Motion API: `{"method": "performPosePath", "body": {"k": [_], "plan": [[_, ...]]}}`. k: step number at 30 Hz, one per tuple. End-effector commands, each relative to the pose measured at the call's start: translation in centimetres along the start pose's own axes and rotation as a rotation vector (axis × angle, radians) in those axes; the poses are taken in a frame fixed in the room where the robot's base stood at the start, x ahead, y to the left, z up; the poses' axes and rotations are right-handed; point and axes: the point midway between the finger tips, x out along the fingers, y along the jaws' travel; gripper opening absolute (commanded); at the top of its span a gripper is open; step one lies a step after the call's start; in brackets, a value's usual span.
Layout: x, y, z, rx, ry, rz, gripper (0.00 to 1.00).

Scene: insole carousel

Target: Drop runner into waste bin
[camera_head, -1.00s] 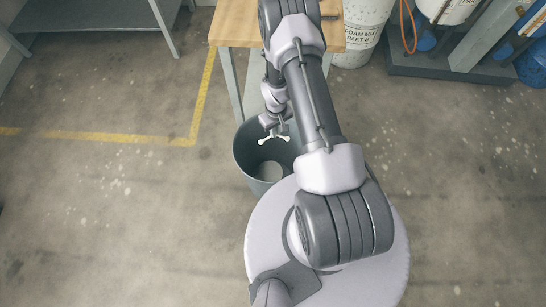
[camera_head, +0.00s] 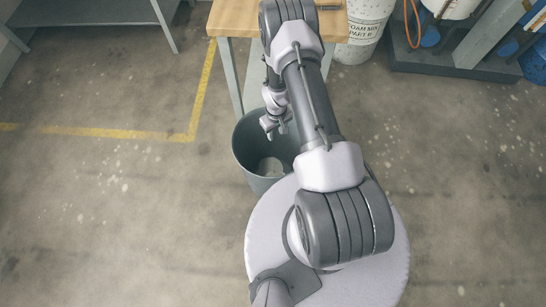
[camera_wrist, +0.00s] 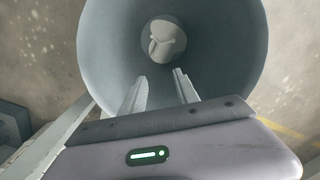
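The grey round waste bin (camera_head: 241,150) stands on the floor at the foot of the wooden table. My gripper (camera_head: 278,131) is over the bin's mouth, pointing down, with nothing between its fingers. In the wrist view, the two fingers (camera_wrist: 160,76) stand apart over the bin opening, with the bin's inner wall (camera_wrist: 103,45) around them. A pale piece, which looks like the runner (camera_wrist: 165,42), is down at the bin's bottom, clear of the fingers. In the head view, the bin's floor shows only as a small pale patch, partly shaded.
The wooden table (camera_head: 232,22) stands behind the bin, its legs close to the rim. A white foam-mix drum (camera_head: 362,35) and a dark rack base (camera_head: 420,60) are at the back right. The floor to the left is open, with a yellow line (camera_head: 110,132).

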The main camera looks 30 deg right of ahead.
Motion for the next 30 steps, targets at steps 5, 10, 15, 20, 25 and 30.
{"method": "performPosePath", "body": {"k": [5,10,15,20,25,30], "plan": [[-0.7,0.0,0.0,0.000,0.001,0.000,0.37],[-5.4,0.0,-0.1,0.000,0.003,0.001,0.37],[-11.3,0.0,-0.1,0.001,0.003,0.001,0.37],[-15.4,0.0,0.0,-0.001,0.002,0.001,0.37],[-17.3,0.0,0.0,-0.001,0.001,0.000,0.37],[-17.4,0.0,0.0,-0.001,0.000,0.000,0.37]]}}
